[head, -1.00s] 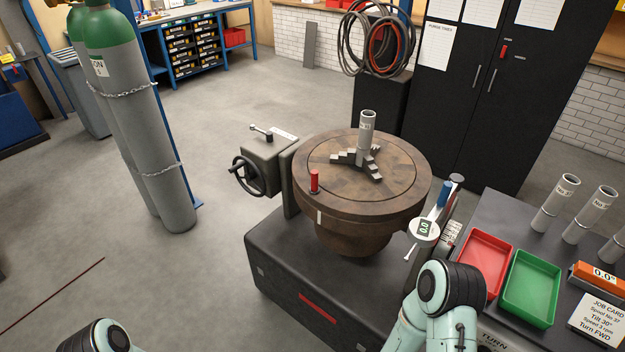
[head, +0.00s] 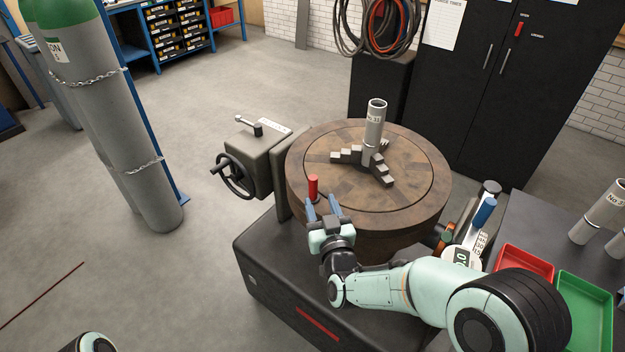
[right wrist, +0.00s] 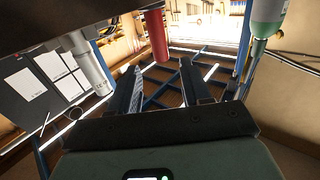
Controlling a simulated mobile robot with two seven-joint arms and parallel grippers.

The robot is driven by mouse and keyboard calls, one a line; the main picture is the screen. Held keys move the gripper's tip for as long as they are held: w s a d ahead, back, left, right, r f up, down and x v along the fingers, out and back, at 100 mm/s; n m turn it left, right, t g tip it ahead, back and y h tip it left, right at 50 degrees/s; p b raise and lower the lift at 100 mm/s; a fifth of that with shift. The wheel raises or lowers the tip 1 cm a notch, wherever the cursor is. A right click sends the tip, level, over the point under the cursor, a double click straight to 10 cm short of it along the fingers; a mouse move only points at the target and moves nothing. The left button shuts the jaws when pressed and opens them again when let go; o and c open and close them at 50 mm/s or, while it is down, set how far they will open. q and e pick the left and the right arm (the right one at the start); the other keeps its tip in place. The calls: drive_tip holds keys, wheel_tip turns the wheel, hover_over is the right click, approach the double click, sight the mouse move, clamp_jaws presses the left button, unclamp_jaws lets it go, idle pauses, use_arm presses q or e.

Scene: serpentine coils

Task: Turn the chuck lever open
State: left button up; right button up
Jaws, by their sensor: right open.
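The chuck lever, a short upright red handle (head: 313,187), stands at the near left rim of the round brown turntable (head: 425,205). In the right wrist view the red handle (right wrist: 157,38) shows ahead, roughly in line with the gap between the fingers. My right gripper (head: 322,207) is open and empty, its blue-grey fingertips just below and near the handle, with no visible grip on it. The stepped chuck jaws (head: 350,154) surround a grey pipe (head: 375,122) standing upright at the turntable's centre. My left gripper is out of view.
A handwheel gearbox (head: 258,160) stands left of the turntable. A blue-handled tool (head: 484,212) and a round gauge (head: 461,259) are at its right. Red (head: 526,262) and green (head: 585,300) trays lie on the bench. Gas cylinders (head: 140,185) stand left, with open floor between.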

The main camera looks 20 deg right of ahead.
sight(314, 185)
drive_tip(key=w+p, duration=0.1)
drive_tip(key=w, duration=0.7)
drive_tip(key=shift+w+d+p, duration=0.15)
drive_tip(key=shift+w+p, duration=0.15)
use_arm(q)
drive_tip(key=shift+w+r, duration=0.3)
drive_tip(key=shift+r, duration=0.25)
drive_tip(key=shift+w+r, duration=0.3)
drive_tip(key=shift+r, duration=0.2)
